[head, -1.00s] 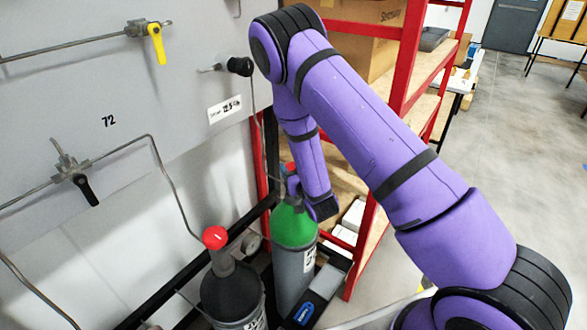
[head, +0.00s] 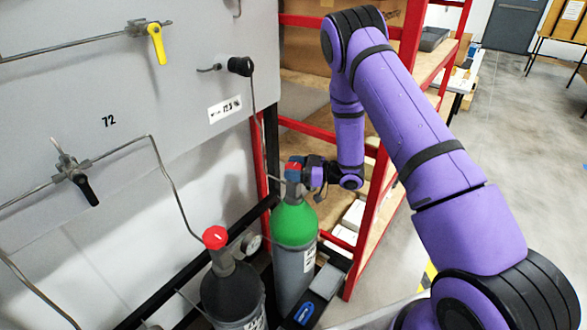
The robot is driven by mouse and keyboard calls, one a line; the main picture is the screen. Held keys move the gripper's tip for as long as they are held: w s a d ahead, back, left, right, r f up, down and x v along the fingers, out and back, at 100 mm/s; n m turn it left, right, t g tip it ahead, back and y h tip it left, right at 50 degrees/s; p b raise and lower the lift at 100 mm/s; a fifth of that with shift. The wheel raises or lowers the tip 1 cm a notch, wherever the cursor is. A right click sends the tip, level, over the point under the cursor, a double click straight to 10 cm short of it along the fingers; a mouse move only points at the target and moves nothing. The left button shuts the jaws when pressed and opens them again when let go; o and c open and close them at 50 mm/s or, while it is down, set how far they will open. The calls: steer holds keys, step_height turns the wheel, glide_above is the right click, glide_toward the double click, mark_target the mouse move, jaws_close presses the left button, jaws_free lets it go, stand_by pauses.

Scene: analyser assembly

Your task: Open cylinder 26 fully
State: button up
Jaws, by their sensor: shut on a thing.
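A grey cylinder with a green shoulder (head: 294,228) stands upright low in the middle, with a red valve knob (head: 293,168) on top. Its label is partly seen and I cannot read a full number on it. My gripper (head: 300,172) reaches the valve from the right and is shut on the red knob; its fingers are small and partly hidden. A second, dark grey cylinder (head: 232,295) with a red knob (head: 215,238) stands to the left and nearer, apart from my gripper.
A grey panel (head: 120,100) with pipes, a yellow-handled valve (head: 156,43) and black-handled valves stands at left. A red-framed shelf (head: 365,235) stands close behind and right of the green-shouldered cylinder. Open floor (head: 510,160) lies at right.

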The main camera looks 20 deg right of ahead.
steer(key=n+g+y, duration=0.1)
steer(key=n+g, duration=0.1)
steer(key=g, duration=0.1)
steer(key=n+g+y, duration=0.1)
steer(key=n+g, duration=0.1)
steer(key=g, duration=0.1)
steer(key=shift+n+g, duration=1.5)
steer(key=shift+g, duration=0.8)
steer(key=o, duration=0.9)
steer(key=shift+w+d, duration=0.15)
steer(key=shift+d, duration=1.1)
steer(key=shift+w+d, duration=0.2)
steer(key=shift+d, duration=1)
steer(key=shift+w+d, duration=0.15)
steer(key=shift+d, duration=1.1)
